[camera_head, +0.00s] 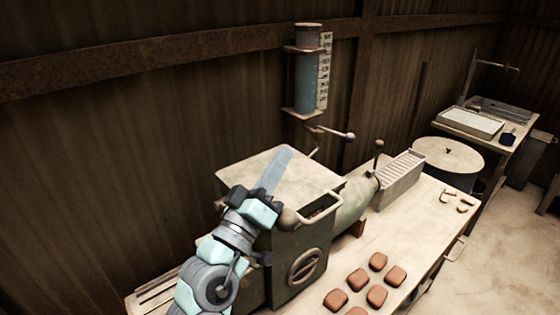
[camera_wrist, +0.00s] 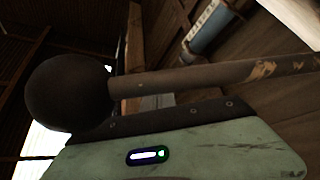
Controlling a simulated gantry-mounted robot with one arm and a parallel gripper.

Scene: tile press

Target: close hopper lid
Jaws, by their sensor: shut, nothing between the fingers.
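The tile press has a dark green box body (camera_head: 300,245) at centre. A broad pale plate (camera_head: 238,172), which looks like the hopper lid, lies over its top; I cannot tell whether it is fully down. A small rimmed slot (camera_head: 320,207) shows at its right edge. My gripper (camera_head: 272,180) is shut and empty, over the plate's front part in the picture. Whether it touches the plate is unclear. A brown ball knob (camera_head: 289,218) is just right of it. In the wrist view a dark ball (camera_wrist: 68,93) on a worn rod (camera_wrist: 210,78) is very close.
Several red-brown tiles (camera_head: 377,261) lie on the bench (camera_head: 405,235) at front right. A ribbed pale block (camera_head: 401,180) and a ball-topped lever (camera_head: 378,150) stand right of the press. A blue cylinder gauge (camera_head: 306,75) hangs on the wall behind. A round lidded drum (camera_head: 448,155) stands farther right.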

